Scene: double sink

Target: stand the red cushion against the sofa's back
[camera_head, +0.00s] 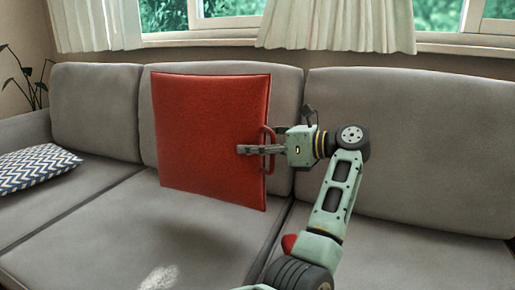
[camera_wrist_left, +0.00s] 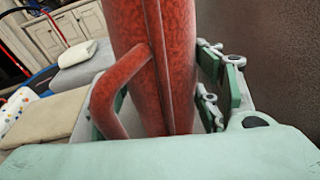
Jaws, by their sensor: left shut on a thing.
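The red cushion (camera_head: 208,138) is upright and slightly tilted in front of the sofa's (camera_head: 408,140) middle back section. A shadow lies on the seat below it, and it appears held above the seat. Whether it touches the back cannot be told. My left gripper (camera_head: 252,149) is shut on the cushion's right edge, beside its red loop handle. In the left wrist view the cushion's edge (camera_wrist_left: 178,60) fills the middle, with the handle to its left and finger links to its right. The fingertips are hidden there. My right gripper is not in view.
A blue-and-white zigzag pillow (camera_head: 38,168) lies on the left seat. A plant (camera_head: 34,90) stands behind the left armrest. Curtains (camera_head: 338,25) and windows are behind the sofa. The right back section and seat are free of objects.

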